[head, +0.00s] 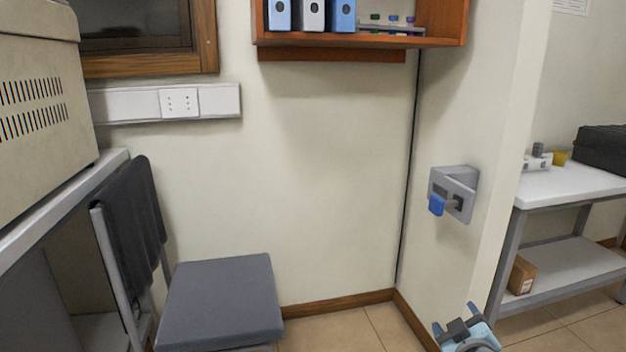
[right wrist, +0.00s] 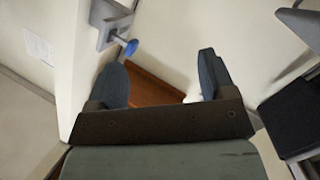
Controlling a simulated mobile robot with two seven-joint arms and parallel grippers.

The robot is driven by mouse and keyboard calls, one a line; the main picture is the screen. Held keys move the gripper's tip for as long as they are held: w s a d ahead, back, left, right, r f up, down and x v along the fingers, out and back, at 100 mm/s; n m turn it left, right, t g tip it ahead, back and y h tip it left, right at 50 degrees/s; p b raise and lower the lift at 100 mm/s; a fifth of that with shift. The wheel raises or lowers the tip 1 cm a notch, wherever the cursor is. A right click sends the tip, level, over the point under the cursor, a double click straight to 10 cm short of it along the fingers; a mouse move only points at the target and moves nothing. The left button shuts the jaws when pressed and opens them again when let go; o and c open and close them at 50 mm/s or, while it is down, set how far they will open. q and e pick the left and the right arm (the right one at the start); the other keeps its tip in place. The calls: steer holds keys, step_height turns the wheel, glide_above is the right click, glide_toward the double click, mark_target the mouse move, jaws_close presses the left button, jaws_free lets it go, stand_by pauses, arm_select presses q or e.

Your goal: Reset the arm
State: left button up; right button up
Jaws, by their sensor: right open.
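My right gripper (head: 459,318) shows at the bottom right of the head view, low in front of the wall corner. Its two fingers stand apart in the right wrist view (right wrist: 163,82), with nothing between them but wall and floor trim behind. My left gripper is in neither view. A grey wall bracket with a blue knob (head: 455,193) is fixed to the wall above my right gripper, apart from it. The bracket also shows at the top left of the right wrist view (right wrist: 108,22).
A grey-seated chair (head: 222,300) with a dark cloth (head: 130,225) stands at the left by a bench carrying a beige machine (head: 40,95). A shelf (head: 360,41) with binders hangs above. A white table (head: 575,186) with a black case stands right. Open floor lies between chair and wall.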

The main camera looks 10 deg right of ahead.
steer(key=s+a+r+n+g+y, duration=0.25)
steer(key=s+a+n+y, duration=0.25)
steer(key=s+a+y, duration=1.3)
steer(key=s+a+r+m+t+h+p, duration=0.1)
steer(key=a+r+m+t+h+p, duration=0.2)
steer(key=r+p, duration=0.35)
steer(key=s+a+r+m+t+h+p, duration=0.1)
steer(key=a+r+m+t+h+p, duration=0.1)
steer(key=a+r+m+p, duration=0.45)
arm_select(q)
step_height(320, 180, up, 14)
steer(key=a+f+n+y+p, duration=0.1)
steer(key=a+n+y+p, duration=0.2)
steer(key=p, duration=1.2)
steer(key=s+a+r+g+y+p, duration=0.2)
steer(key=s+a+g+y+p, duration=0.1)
steer(key=p, duration=1.5)
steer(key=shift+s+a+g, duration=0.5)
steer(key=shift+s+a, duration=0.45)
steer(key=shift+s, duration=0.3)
arm_select(e)
steer(key=s+d+r+n+g+h, duration=0.1)
steer(key=s+d+r+g+h, duration=0.1)
steer(key=d+g, duration=0.1)
steer(key=s+d+r+n+g+h, duration=0.2)
steer(key=d+r+g+h, duration=0.1)
steer(key=d, duration=0.3)
steer(key=shift+d+r+g, duration=0.3)
steer(key=shift+g, duration=0.15)
